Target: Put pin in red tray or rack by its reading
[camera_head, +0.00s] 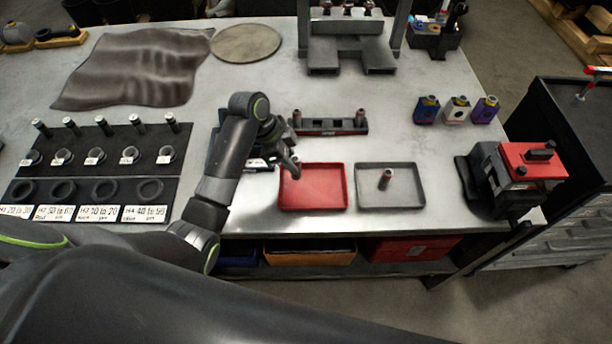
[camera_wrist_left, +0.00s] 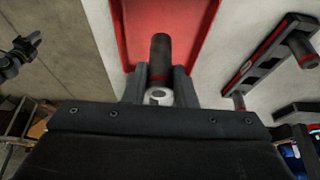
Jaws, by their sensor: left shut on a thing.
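My left gripper (camera_head: 291,166) is over the red tray (camera_head: 313,206). In the left wrist view it is shut on a dark pin (camera_wrist_left: 160,62) with a pale, hollow near end. The red tray (camera_wrist_left: 200,14) shows behind the pin, and the pin appears above it; I cannot tell how far. A dark rack (camera_head: 330,132) with a red stripe stands behind the trays, with a pin near each end. The rack also shows in the left wrist view (camera_wrist_left: 268,55). Another pin (camera_head: 386,179) stands in the grey tray (camera_head: 410,201). A dark jointed shape at the wrist view's left may be my right gripper (camera_wrist_left: 22,54).
A black board (camera_head: 98,140) at left holds several pins and rings above range labels. A red-topped vise-like device (camera_head: 532,160) stands at the right. Small coloured bottles (camera_head: 457,110) and a grey stand (camera_head: 350,45) are farther back. My left arm hides part of the table.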

